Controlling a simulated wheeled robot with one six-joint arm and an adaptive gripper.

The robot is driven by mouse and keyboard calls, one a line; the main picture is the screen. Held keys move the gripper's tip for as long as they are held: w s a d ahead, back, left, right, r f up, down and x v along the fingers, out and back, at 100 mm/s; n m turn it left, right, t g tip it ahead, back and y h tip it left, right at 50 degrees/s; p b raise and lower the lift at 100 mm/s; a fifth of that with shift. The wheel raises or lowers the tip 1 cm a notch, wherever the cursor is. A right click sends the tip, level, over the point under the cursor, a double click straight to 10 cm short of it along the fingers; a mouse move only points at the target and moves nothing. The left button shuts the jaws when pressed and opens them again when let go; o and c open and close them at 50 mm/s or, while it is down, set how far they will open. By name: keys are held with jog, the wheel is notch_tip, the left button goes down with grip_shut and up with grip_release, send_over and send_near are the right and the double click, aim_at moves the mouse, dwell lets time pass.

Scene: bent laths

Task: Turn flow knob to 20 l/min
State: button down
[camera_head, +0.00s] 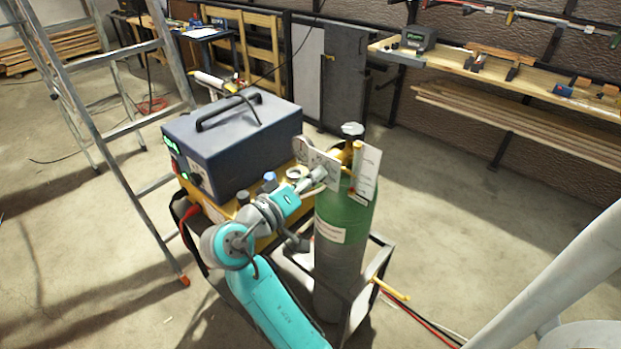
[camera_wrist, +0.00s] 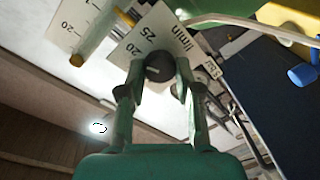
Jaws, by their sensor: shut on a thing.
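In the head view my gripper (camera_head: 318,174) reaches the plate (camera_head: 312,160) at the top of the green gas cylinder (camera_head: 345,210). The knob is hidden there. I cannot tell which mark the knob points to.
A second white plate (camera_head: 366,170) and a brass-coloured part (camera_head: 356,158) stand close right of the gripper. A dark blue welding box (camera_head: 235,140) with a handle sits left on the cart. A ladder (camera_head: 130,120) stands at the left.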

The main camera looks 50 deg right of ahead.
jog(key=c, duration=0.8)
grip_release()
jog(key=a, duration=0.8)
jog(key=s+a, duration=0.1)
jog(key=a, duration=0.3)
jog(key=shift+r, duration=0.35)
